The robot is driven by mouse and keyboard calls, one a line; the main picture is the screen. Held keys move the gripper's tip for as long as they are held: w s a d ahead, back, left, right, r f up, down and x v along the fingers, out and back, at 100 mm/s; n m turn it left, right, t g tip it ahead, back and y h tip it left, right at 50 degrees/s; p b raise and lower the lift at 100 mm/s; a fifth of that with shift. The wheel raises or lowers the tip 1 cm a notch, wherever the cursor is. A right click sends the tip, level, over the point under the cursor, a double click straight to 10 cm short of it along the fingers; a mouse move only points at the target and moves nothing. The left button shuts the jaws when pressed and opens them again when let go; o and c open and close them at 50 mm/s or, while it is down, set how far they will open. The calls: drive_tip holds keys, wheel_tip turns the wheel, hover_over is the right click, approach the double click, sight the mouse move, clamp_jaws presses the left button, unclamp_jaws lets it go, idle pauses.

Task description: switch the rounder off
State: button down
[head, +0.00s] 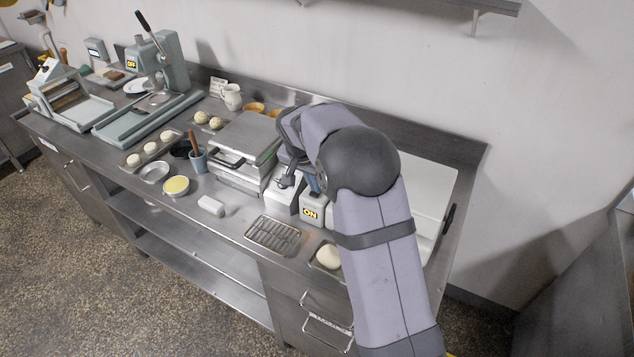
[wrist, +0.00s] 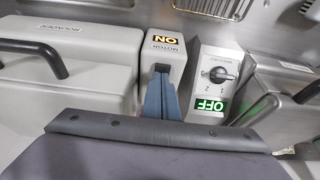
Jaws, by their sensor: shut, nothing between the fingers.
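The rounder (wrist: 60,70) is a pale grey machine with its name on it, upside down at the left of the wrist view. In the head view the pale machine (head: 432,185) at the right is partly hidden by my arm. Beside it stands a grey motor switch box (wrist: 172,42) with a lit yellow ON sign; it also shows in the head view (head: 318,209). My gripper (wrist: 162,75) is shut and empty, its blue fingers pointing at the box face by a dark part below the sign. Contact cannot be told. In the head view my wrist mostly hides the fingers (head: 313,184).
Next to the motor box is another box (wrist: 224,72) with a rotary knob and green OFF sign. Beyond it is a hinged press (head: 240,145). A wire rack (head: 273,235) and a dough ball on a tray (head: 328,257) lie in front.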

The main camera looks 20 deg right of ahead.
sight(314, 195)
drive_tip(key=shift+s+f, duration=0.15)
drive_tip(key=r+p, duration=0.1)
drive_tip(key=r, duration=0.1)
drive_tip(key=r+p, duration=0.1)
drive_tip(key=r, duration=0.1)
drive_tip(key=shift+a+r+p, duration=0.1)
drive_tip(key=shift+a+p, duration=0.15)
drive_tip(key=shift+p, duration=0.05)
drive_tip(key=b+v, duration=0.3)
drive_tip(key=v, duration=0.7)
drive_tip(key=shift+w+d+r+b, duration=0.25)
drive_tip(key=shift+w+d+b, duration=0.1)
drive_tip(key=shift+w+b, duration=0.4)
drive_tip(key=shift+s+f, duration=0.1)
